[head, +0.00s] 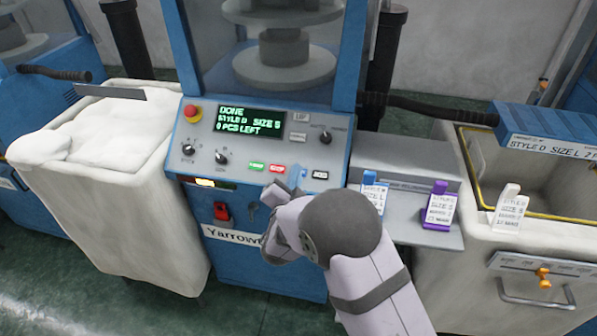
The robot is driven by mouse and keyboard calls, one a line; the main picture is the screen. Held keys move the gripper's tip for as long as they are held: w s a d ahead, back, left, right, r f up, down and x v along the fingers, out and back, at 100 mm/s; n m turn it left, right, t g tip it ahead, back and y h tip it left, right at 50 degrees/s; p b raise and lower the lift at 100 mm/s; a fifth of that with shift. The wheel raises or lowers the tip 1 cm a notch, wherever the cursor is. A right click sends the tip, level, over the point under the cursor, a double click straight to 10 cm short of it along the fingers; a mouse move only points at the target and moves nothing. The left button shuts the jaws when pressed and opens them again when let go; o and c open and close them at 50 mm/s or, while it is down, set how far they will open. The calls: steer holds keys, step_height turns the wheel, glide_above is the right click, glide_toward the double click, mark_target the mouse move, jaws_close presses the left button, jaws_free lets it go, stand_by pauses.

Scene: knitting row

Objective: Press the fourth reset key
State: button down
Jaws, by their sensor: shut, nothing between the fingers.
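The control panel (236,148) of a blue knitting machine stands in front of me. Its screen (249,122) reads DONE, STYLE D, SIZE S, 0 PCS LEFT. My gripper (288,184) is shut and empty at the panel's lower edge, just below and right of the red key. It hides part of the panel between the red and dark keys. I cannot read the key labels or tell whether a fingertip touches anything.
A red emergency knob (192,112) and black dials (221,157) sit on the panel. A red switch (222,211) is below. Blue, purple (439,207) and white (508,208) tag holders stand at right. A white-filled bin (112,130) is left, a yellow-rimmed bin (470,190) right.

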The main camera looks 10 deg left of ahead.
steer(key=shift+f, duration=0.15)
steer(key=shift+w+f+b, duration=0.2)
steer(key=shift+w+b, duration=0.05)
steer(key=shift+b, duration=0.3)
steer(key=shift+w+f+b, duration=0.2)
steer(key=shift+f+b, duration=0.1)
steer(key=shift+b, duration=0.1)
stand_by(0.8)
steer(key=shift+r, duration=0.1)
stand_by(0.3)
steer(key=shift+s+r+p, duration=0.4)
steer(key=shift+s+r, duration=0.1)
steer(key=s+r+p, duration=0.1)
steer(key=r, duration=0.1)
steer(key=s+r+p, duration=0.1)
steer(key=s+r, duration=0.1)
steer(key=shift+p, duration=0.35)
stand_by(0.4)
